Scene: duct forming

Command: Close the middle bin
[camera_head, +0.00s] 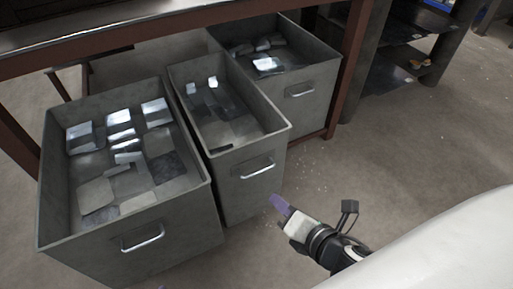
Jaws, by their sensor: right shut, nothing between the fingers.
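The middle bin (247,190) is a narrow grey open-topped box with a metal handle (257,168) on its front. It sticks out in front of the table frame, between two other grey bins, and holds flat metal pieces. My right gripper (279,204) is shut and empty. In the picture its purple fingertips are just right of and below the handle, near the bin's front right corner; I cannot tell whether they touch the bin. My left gripper is not clearly seen; only a tiny purple bit shows at the bottom edge.
The left bin (180,262) sticks out furthest, close beside the middle bin. The right bin (313,92) sits further back under the table (130,32). A red-brown table leg (349,65) stands beside it. Dark shelves (400,70) are at the upper right. The floor (400,150) at the right is clear.

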